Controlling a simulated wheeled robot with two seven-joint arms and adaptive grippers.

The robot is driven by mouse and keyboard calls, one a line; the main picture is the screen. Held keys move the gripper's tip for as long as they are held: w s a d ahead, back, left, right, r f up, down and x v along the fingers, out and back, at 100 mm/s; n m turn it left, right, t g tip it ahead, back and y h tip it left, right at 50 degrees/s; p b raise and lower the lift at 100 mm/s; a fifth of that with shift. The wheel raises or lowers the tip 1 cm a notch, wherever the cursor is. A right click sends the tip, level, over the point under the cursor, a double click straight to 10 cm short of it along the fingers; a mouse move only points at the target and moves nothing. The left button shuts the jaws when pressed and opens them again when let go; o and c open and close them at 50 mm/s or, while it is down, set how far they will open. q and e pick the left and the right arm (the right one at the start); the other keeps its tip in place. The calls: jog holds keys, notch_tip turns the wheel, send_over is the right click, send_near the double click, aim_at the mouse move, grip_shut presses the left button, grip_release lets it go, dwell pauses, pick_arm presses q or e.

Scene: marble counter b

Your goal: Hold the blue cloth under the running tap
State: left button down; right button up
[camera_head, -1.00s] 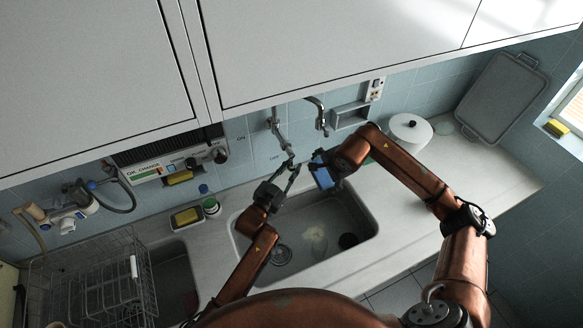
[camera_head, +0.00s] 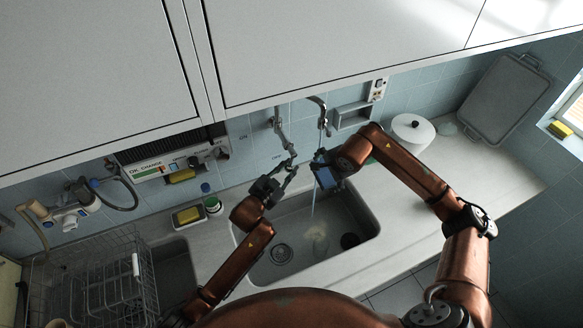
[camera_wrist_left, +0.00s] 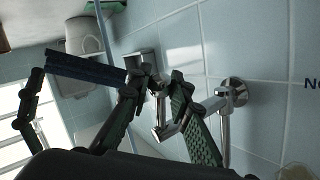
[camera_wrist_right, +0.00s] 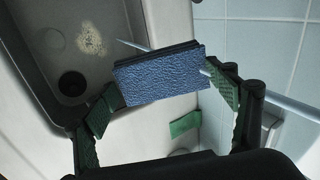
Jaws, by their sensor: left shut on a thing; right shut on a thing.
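The blue cloth (camera_head: 324,177) hangs over the sink, below the curved tap spout (camera_head: 320,106). It shows as a folded, textured blue pad in the right wrist view (camera_wrist_right: 160,76). My right gripper (camera_head: 328,170) is shut on it. A thin water stream (camera_head: 314,200) runs from the spout into the sink.
The grey sink (camera_head: 285,282) lies below both grippers. A wire rack (camera_head: 110,285), a yellow sponge in a tray (camera_head: 187,216) and a small green-banded jar (camera_head: 212,204) stand left. The right counter (camera_head: 440,200) is mostly clear.

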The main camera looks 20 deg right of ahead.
pick_arm(q)
jog(key=shift+a, duration=0.1)
jog(key=c, duration=1.7)
grip_release()
jog(key=shift+c, duration=0.2)
jog(key=v, duration=1.2)
